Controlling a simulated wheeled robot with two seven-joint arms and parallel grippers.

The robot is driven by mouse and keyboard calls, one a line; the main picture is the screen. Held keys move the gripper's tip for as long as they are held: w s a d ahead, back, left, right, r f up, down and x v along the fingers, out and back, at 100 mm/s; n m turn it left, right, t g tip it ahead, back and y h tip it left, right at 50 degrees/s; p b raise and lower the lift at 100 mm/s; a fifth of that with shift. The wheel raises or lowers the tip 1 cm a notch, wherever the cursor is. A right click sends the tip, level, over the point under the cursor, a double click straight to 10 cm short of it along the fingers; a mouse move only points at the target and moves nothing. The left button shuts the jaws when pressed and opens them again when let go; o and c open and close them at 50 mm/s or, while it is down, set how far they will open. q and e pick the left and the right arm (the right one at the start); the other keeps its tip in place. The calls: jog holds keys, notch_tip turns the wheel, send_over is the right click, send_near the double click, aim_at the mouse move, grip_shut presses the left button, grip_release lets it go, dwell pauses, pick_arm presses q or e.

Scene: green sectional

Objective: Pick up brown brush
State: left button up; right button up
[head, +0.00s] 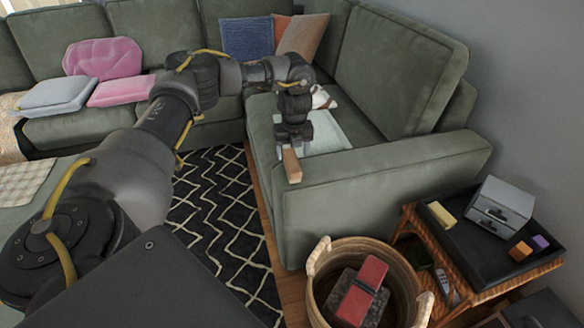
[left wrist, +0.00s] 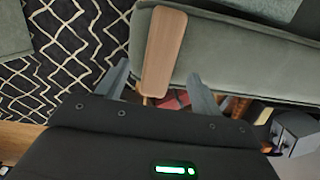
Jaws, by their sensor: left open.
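In the left wrist view the brush (left wrist: 164,50) is a long wooden piece lying lengthwise between the spread fingers of my left gripper (left wrist: 160,88). Gaps show on both sides, so the gripper is open and not closed on it. I cannot tell the exact height gap. My right gripper is not in view.
The sofa armrest (head: 390,175) stands close to the right of the gripper. A pale cloth or sheet (head: 325,135) lies on the seat behind. A wicker basket (head: 405,285) holding a red item (head: 362,290) and a small wooden table with a black tray (head: 480,255) stand front right.

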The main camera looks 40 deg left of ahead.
aim_at(291, 160)
pick_arm(q)
jog(key=f, duration=0.3)
jog(key=a+f, duration=0.1)
jog(key=shift+w+f, duration=0.3)
jog(key=shift+f, duration=0.3)
jog(key=c, duration=1.1)
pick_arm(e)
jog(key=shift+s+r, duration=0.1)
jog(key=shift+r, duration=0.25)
